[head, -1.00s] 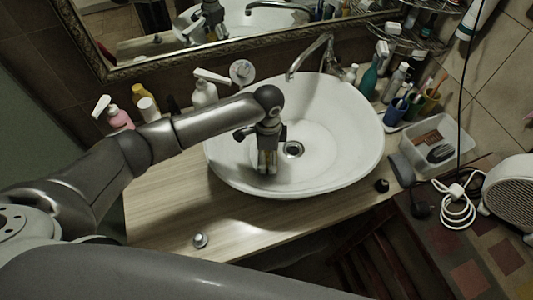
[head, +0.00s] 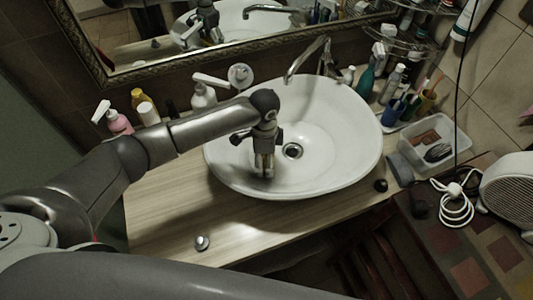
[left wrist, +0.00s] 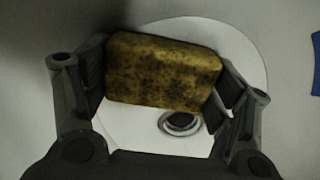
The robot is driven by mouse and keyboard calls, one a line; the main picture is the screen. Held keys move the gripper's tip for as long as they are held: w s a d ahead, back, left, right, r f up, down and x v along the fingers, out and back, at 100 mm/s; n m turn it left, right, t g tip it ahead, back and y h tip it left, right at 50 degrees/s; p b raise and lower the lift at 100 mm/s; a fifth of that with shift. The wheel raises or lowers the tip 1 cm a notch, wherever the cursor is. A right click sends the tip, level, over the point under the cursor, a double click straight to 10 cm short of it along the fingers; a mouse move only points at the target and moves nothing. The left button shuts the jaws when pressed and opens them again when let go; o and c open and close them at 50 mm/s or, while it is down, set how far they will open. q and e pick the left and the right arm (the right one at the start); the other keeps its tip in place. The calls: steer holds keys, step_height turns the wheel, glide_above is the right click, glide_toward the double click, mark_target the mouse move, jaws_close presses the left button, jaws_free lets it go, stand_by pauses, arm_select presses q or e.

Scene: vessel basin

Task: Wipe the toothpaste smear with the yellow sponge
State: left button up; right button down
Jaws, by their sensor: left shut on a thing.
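My left gripper (head: 263,168) is over the near left part of the white basin (head: 345,160), pointing down. In the left wrist view the gripper (left wrist: 163,85) is shut on the yellow sponge (left wrist: 163,68), which has dark speckles and sits between the two fingers. The drain (left wrist: 180,122) shows just beyond the sponge there. In the head view the sponge is mostly hidden by the fingers. I cannot make out the toothpaste smear in either view. I cannot tell whether the sponge touches the basin. My right gripper is not in view.
A faucet (head: 308,60) reaches over the basin's back edge. Bottles, including a pink one (head: 117,122), stand at the back left. Cups (head: 395,110) and a clear tray (head: 455,135) stand at the right. The wooden counter (head: 170,215) is mostly clear at the front left.

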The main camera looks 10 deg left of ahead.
arm_select(q)
step_height(320, 180, up, 6)
steer(key=p, duration=0.4)
steer(key=shift+w+d, duration=0.1)
steer(key=shift+d, duration=0.05)
steer(key=shift+r+p, duration=0.65)
steer(key=shift+p, duration=0.3)
steer(key=shift+r+p, duration=0.3)
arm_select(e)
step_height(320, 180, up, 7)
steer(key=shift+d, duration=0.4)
